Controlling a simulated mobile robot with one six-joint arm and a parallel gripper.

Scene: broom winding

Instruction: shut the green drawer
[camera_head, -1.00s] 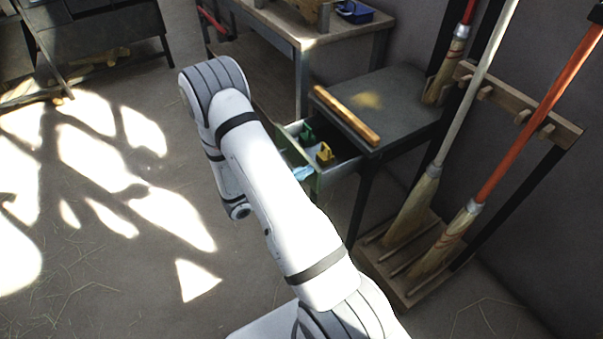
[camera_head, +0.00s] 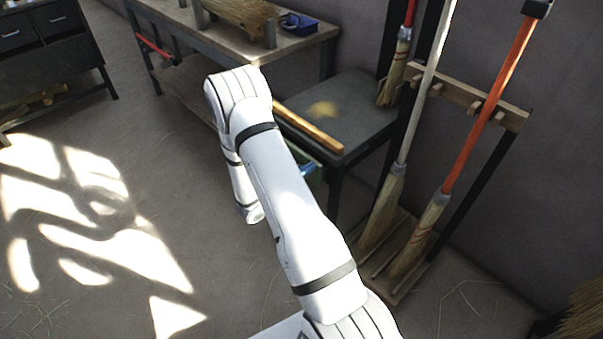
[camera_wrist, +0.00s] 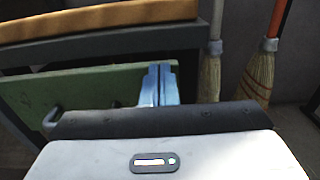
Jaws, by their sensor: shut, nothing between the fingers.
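The green drawer (camera_wrist: 85,95) fills the left of the wrist view, with its green front below the table top and a dark handle (camera_wrist: 50,119) at the lower left. In the head view only a small green piece of the drawer (camera_head: 316,181) shows past my arm, under the table's edge. My gripper (camera_wrist: 160,72) is shut and empty, its bluish fingers at the right part of the green front. I cannot tell whether they touch it. My arm hides most of the drawer in the head view, so any remaining gap is unclear.
The grey table (camera_head: 345,110) has a wooden bar (camera_head: 308,126) along its front edge. Brooms stand in a wooden rack (camera_head: 470,97) to its right. The floor at left is open.

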